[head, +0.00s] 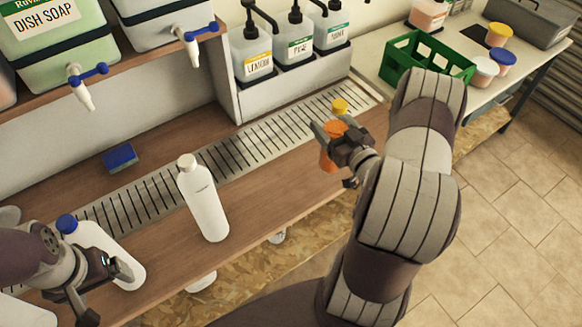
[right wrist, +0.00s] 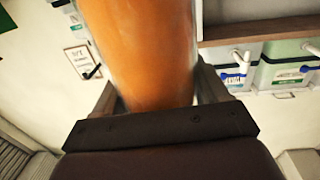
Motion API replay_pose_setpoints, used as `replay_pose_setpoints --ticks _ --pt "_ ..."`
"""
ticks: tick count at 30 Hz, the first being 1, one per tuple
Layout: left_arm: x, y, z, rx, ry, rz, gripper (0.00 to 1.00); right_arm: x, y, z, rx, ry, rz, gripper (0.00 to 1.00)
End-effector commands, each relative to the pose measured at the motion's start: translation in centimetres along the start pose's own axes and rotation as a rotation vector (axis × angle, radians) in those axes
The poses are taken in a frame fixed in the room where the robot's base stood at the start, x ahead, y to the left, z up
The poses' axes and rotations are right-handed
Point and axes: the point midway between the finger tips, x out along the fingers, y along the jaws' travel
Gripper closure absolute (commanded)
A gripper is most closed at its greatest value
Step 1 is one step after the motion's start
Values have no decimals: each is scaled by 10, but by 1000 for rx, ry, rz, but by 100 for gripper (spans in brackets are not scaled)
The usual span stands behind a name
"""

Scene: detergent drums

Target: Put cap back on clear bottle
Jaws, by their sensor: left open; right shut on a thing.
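My right gripper (head: 333,140) is shut on a clear bottle with orange contents (head: 328,158), near the right end of the counter. In the right wrist view the bottle (right wrist: 145,50) fills the space between the fingers; its top lies outside that picture. A small yellow cap-like thing (head: 340,106) shows just behind the bottle in the head view. I cannot tell whether it touches the bottle or lies on the drip grate. My left gripper (head: 105,292) is open at the lower left, beside a white bottle with a blue cap (head: 113,252), and appears empty.
A white bottle with a beige cap (head: 205,203) stands mid-counter. A drip grate (head: 235,155) runs along the back, with a blue sponge (head: 119,158) behind it. Pump bottles (head: 298,58) stand at the back. A green crate (head: 425,60) and lidded tubs (head: 484,70) are at right.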

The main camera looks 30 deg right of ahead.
Motion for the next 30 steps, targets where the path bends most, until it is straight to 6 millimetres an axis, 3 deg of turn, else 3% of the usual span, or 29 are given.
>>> replay_pose_setpoints --ticks 12,24,30 --pt "0 0 0 0 0 0 10 4 -6 6 -1 1 -12 100" --pt "-2 0 0 0 0 0 10 67 -62 56 -1 1 -16 100" --pt "-2 0 0 0 0 0 10 86 -78 71 -2 2 -11 100"
